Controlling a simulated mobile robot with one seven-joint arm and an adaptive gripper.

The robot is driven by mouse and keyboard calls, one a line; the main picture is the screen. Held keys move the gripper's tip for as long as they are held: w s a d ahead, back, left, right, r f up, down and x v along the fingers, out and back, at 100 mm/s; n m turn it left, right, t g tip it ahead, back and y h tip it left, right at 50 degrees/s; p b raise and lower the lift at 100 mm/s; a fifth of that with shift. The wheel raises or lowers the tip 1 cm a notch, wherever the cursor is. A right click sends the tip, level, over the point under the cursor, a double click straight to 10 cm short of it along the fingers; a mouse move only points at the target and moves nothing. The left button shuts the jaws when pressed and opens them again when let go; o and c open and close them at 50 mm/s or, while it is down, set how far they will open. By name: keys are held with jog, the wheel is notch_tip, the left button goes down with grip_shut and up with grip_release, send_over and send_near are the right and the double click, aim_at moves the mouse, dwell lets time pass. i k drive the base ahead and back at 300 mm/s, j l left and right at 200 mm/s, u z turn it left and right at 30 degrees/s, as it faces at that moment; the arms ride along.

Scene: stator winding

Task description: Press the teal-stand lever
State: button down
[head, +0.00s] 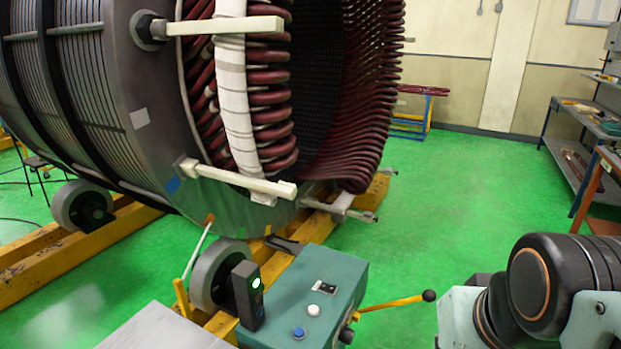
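The teal stand (336,280) is a box in the lower middle of the head view, in front of the large stator. Its lever (392,304) is a yellow rod ending in a black ball knob (429,296). The lever sticks out from the stand's right side, rising slightly toward the knob. My gripper is not in view.
The big stator (160,120) with dark red coils fills the upper left, resting on rollers and yellow beams (60,262). Workbenches (585,150) line the right. Green floor (450,200) is clear beyond the lever.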

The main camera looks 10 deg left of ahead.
aim_at(429, 296)
jog(key=k+l+u, duration=0.1)
jog(key=k+l, duration=0.25)
jog(key=k+l+u, duration=0.15)
jog(key=k+l, duration=0.15)
jog(key=k, duration=0.2)
jog(key=k+l+u, duration=0.1)
jog(key=k+l, duration=0.15)
jog(key=k, duration=0.2)
jog(key=i+l+u, duration=0.15)
jog(key=i, duration=0.45)
jog(key=i+l+u, duration=0.2)
jog(key=i, duration=0.4)
jog(key=i+l+u, duration=0.15)
jog(key=i+l, duration=0.3)
jog(key=i+l+u, duration=0.15)
jog(key=i+l, duration=0.3)
jog(key=i, duration=0.2)
